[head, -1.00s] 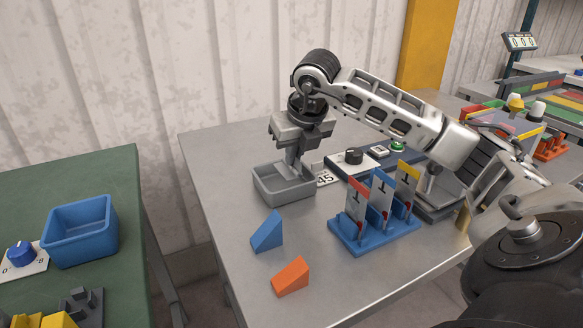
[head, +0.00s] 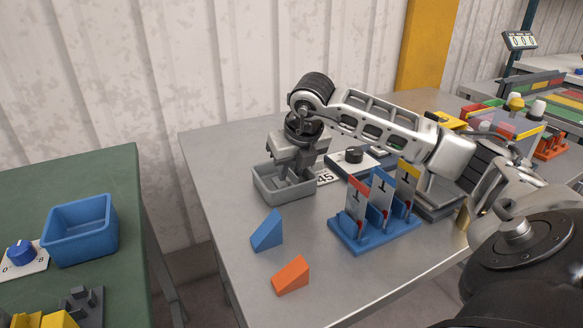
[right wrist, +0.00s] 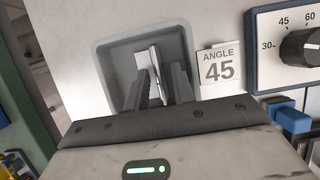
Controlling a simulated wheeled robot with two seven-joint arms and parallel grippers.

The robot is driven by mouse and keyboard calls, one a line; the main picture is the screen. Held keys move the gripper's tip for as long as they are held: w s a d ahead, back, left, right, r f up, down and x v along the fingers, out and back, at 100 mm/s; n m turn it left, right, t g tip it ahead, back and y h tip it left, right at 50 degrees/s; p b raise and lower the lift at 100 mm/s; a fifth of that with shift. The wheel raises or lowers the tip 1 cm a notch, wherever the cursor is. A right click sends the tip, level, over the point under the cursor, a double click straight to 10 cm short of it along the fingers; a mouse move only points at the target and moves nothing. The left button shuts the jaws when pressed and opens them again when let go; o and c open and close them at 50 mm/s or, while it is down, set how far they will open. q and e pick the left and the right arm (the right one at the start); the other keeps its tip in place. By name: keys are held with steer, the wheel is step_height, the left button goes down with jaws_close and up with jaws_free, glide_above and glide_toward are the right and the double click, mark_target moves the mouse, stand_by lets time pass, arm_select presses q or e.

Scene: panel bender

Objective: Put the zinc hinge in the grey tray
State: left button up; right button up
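The grey tray (head: 266,186) stands on the grey table near its back left part. My right gripper (head: 293,175) points down into it, with the fingertips low, inside the tray walls. In the right wrist view the tray (right wrist: 109,62) surrounds the fingers (right wrist: 158,82). The zinc hinge (right wrist: 148,58), a bright metal plate, stands on edge between these fingers, which look shut on it. It is over the tray's inside; whether it touches the floor I cannot tell. The hinge is hidden in the head view. My left gripper is not in view.
An angle card (right wrist: 219,66) and a dial panel (head: 352,160) lie right of the tray. A blue wedge (head: 267,231), an orange wedge (head: 291,276) and a blue rack (head: 372,236) with upright cards stand in front. A blue bin (head: 80,229) is on the green table.

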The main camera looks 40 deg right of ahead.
steer(key=v, duration=1.2)
steer(key=shift+p, duration=0.45)
